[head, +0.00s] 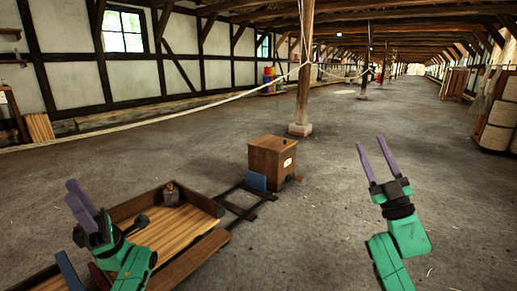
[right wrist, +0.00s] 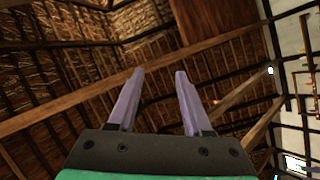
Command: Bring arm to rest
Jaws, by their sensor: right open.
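My right gripper (head: 370,141) is raised above the floor at the right of the head view, its two purple fingers parallel, apart and pointing up. In the right wrist view its fingers (right wrist: 160,72) are open with nothing between them, against the roof. My left gripper (head: 73,186) is at the lower left, over the left side of a wooden cart (head: 175,230). Its fingers overlap from this angle, so their gap is hidden. No held object shows in it.
The cart bed carries a grey weight-like object (head: 171,196) and a dark tool (head: 138,222). A wooden box (head: 272,160) with a blue panel (head: 256,182) stands beyond it. A post (head: 303,75) and a rope (head: 205,104) are further back. Floor around my right arm is clear.

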